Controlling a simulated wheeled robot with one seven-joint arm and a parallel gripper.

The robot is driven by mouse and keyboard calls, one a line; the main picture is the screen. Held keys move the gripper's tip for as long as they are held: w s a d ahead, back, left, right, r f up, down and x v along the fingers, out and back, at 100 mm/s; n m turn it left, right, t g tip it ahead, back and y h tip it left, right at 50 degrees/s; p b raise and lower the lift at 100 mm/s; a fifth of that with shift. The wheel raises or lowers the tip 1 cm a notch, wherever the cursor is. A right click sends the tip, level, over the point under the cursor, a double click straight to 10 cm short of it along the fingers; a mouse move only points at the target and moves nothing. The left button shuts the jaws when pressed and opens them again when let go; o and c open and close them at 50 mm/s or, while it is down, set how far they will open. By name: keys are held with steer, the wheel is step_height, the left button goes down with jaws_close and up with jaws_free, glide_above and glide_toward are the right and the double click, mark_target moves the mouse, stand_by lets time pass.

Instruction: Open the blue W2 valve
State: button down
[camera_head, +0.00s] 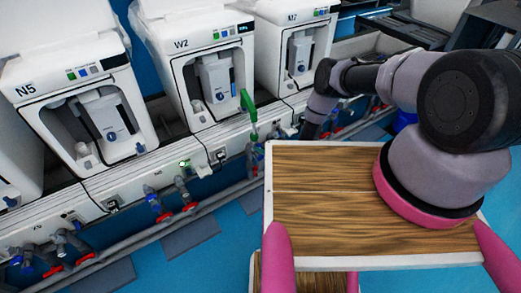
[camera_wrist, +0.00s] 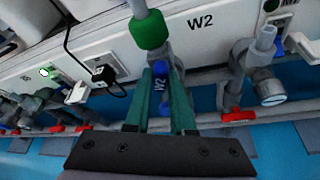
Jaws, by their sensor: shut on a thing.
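The blue W2 valve handle (camera_wrist: 160,86) sits between the two green fingers of my gripper (camera_wrist: 162,74) in the wrist view. The fingers are shut on the handle, one on each side. The valve body behind it is mostly hidden by the fingers. A green round fitting (camera_wrist: 150,31) on a pipe is just above the fingers. In the head view, the W2 machine (camera_head: 207,68) stands at the back centre, and my arm reaches in from the right towards the pipes below it.
Red-handled valves (camera_wrist: 238,117) sit on neighbouring pipes on both sides. A black plug and cable (camera_wrist: 104,75) are on the panel at left. A wood-topped surface (camera_head: 325,205) fills the front of the head view. Machine N5 (camera_head: 85,100) is left of W2.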

steer(key=n+t+h, duration=0.1)
steer(key=n, duration=0.2)
steer(key=shift+s+h, duration=0.1)
steer(key=shift+h, duration=0.3)
stand_by(0.3)
steer(key=c, duration=0.8)
jaws_free()
steer(key=shift+o, duration=0.2)
steer(key=v, duration=1)
steer(key=shift+s, duration=0.35)
steer(key=shift+w+d+r, duration=0.1)
steer(key=shift+r, duration=0.1)
